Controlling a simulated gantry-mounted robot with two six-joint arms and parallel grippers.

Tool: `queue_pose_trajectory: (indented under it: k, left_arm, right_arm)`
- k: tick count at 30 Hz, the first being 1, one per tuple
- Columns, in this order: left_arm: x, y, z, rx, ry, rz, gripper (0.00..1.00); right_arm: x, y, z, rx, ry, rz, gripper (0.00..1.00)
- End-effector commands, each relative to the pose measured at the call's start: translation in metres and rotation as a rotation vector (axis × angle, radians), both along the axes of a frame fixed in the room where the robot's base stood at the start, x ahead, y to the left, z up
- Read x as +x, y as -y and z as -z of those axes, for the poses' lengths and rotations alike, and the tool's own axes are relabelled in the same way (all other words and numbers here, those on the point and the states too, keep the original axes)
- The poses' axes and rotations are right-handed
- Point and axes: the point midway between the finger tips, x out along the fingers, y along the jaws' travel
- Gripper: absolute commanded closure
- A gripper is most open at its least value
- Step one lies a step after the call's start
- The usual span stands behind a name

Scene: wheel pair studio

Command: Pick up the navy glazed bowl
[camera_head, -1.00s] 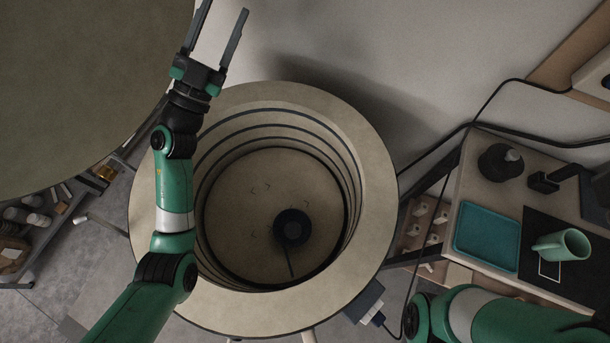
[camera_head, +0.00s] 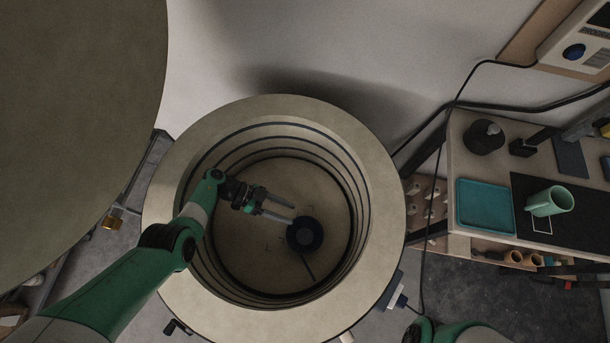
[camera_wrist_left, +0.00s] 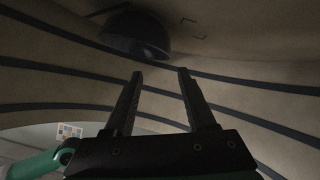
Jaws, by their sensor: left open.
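The navy glazed bowl (camera_head: 305,236) rests on the floor of the round kiln (camera_head: 372,185), right of the middle. It also shows dark at the top of the left wrist view (camera_wrist_left: 135,35). My left gripper (camera_head: 290,212) reaches down inside the kiln, pointing right, with its fingertips just up and left of the bowl in the head view. Its two fingers are apart with nothing between them; the wrist view shows them empty too (camera_wrist_left: 160,72). I cannot tell its height above the bowl. My right gripper is outside the views.
The kiln wall with dark grooves surrounds my left gripper. The large round lid (camera_head: 75,120) stands open at left. At right, a bench holds a teal tray (camera_head: 486,206), a green mug (camera_head: 550,201) and a dark bottle (camera_head: 484,138). A cable hangs beside the kiln.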

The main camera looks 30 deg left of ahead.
Motion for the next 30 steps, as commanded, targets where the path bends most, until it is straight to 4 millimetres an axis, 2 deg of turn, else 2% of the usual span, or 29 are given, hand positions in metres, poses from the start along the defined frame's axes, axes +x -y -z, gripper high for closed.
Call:
queue_pose_trajectory:
  k: [1, 4, 6, 11, 14, 23, 30]
  left_arm:
    - [0.000, 0.000, 0.022, -0.001, -0.001, 0.000, 0.44]
    - [0.001, 0.000, 0.035, 0.000, 0.002, 0.001, 0.44]
    - [0.002, 0.007, 0.032, 0.000, 0.003, 0.003, 0.44]
    - [0.004, 0.011, 0.032, 0.000, 0.003, 0.000, 0.44]
    - [0.005, 0.018, 0.038, 0.001, 0.002, 0.003, 0.44]
    - [0.017, 0.061, 0.062, 0.001, 0.003, 0.003, 0.44]
    - [0.018, 0.064, 0.061, 0.001, 0.003, -0.001, 0.44]
  right_arm:
    - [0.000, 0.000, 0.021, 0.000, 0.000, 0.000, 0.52]
    - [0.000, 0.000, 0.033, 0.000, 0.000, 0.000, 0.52]
    - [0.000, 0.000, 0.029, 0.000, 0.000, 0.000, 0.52]
    - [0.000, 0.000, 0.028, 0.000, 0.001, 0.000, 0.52]
    - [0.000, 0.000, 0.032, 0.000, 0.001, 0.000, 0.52]
    - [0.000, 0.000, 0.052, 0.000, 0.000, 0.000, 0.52]
    - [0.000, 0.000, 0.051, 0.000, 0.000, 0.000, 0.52]
